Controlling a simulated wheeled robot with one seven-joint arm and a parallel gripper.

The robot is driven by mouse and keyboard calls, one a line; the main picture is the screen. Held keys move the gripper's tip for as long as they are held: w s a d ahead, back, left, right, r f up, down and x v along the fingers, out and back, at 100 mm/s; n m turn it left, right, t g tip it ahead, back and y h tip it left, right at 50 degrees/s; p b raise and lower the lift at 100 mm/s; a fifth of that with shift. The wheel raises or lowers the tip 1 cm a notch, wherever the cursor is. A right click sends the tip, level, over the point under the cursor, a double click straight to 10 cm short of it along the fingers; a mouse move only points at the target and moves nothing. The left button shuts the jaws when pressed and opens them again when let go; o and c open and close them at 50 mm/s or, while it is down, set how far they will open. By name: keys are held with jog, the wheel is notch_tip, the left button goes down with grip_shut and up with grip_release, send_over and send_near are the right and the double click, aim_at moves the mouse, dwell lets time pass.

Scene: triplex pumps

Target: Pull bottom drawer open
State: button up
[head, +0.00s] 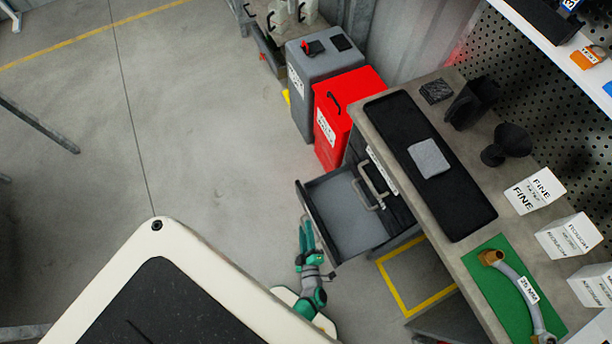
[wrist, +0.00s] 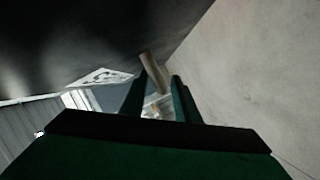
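A low grey drawer (head: 345,211) of the workbench stands well pulled out in the head view, its tray empty. Its dark front panel (head: 313,208) faces left. My gripper (head: 304,224) is just outside this panel, with its green fingers pointing up the picture along it. The wrist view shows the two fingers (wrist: 160,80) apart, with a pale handle bar (wrist: 154,72) tilted at their tips. A small gap seems to show beside the bar, so the fingers look open around it. In the head view this handle is hidden.
Closed drawers with pale handles (head: 369,190) sit above the open one. A red cabinet (head: 347,110) and a grey cabinet (head: 322,70) stand farther up. The workbench (head: 449,262) holds a mat, boxes and a hose. The floor (head: 210,130) to the left is clear.

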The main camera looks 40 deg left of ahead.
jog(key=v, duration=1)
jog(key=shift+s+d, duration=0.25)
jog(key=shift+r, duration=0.2)
dwell(0.3)
jog(key=s+d+r+m+t+h, duration=0.1)
jog(key=d+r+m+h, duration=0.2)
jog(key=r, duration=1)
jog(key=s+d+r+m+t+h, duration=0.1)
jog(key=d+r+m+h, duration=0.2)
jog(key=r+m, duration=0.7)
jog(key=s+d+r+m+t+h, duration=0.1)
jog(key=d+r+m+h, duration=0.2)
jog(key=r+m, duration=0.4)
notch_tip(320, 180, up, 9)
jog(key=shift+d+f+t+h, duration=0.1)
jog(key=shift+d+t+h, duration=0.25)
jog(key=shift+h, duration=0.35)
jog(key=shift+d, duration=0.1)
